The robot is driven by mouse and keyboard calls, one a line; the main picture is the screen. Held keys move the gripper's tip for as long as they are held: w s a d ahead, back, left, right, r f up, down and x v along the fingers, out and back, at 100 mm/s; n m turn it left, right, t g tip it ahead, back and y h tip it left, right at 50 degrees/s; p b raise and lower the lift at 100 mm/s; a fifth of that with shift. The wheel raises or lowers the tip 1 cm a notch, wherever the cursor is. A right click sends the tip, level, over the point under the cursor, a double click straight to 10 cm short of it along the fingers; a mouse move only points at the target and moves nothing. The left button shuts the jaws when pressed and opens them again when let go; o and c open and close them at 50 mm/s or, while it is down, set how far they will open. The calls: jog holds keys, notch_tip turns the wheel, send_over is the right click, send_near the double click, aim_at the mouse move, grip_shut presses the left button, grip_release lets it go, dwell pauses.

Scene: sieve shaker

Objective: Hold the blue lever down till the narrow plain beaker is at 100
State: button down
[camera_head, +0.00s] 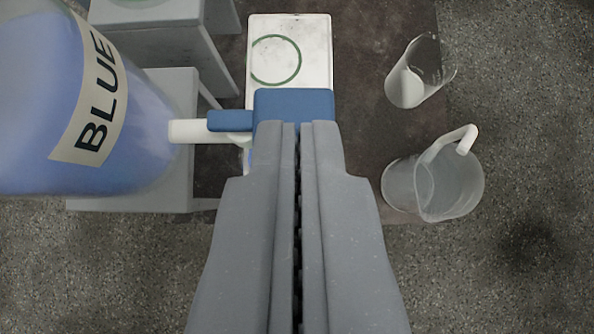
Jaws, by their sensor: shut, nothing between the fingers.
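The blue lever (293,103) is at the end of a white tap (190,131) on the big bottle labelled BLUE (75,110), which holds blue liquid. My gripper (298,126) is shut and empty. Its tips overlap the near edge of the lever; I cannot tell whether they press on it.
A white plate with a green ring (262,95) lies beyond the lever. To the right stand a clear beaker with a pale patch inside (432,72) and a clear jug with a white handle (455,190). Grey stands (165,85) are under and behind the bottle. Speckled floor is clear at lower right.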

aim_at(297, 99)
jog(key=x, duration=0.5)
jog(key=shift+f, duration=0.1)
notch_tip(297, 99, down, 3)
jog(key=shift+r+p, duration=0.15)
jog(key=shift+p, duration=0.15)
jog(key=shift+f, duration=0.55)
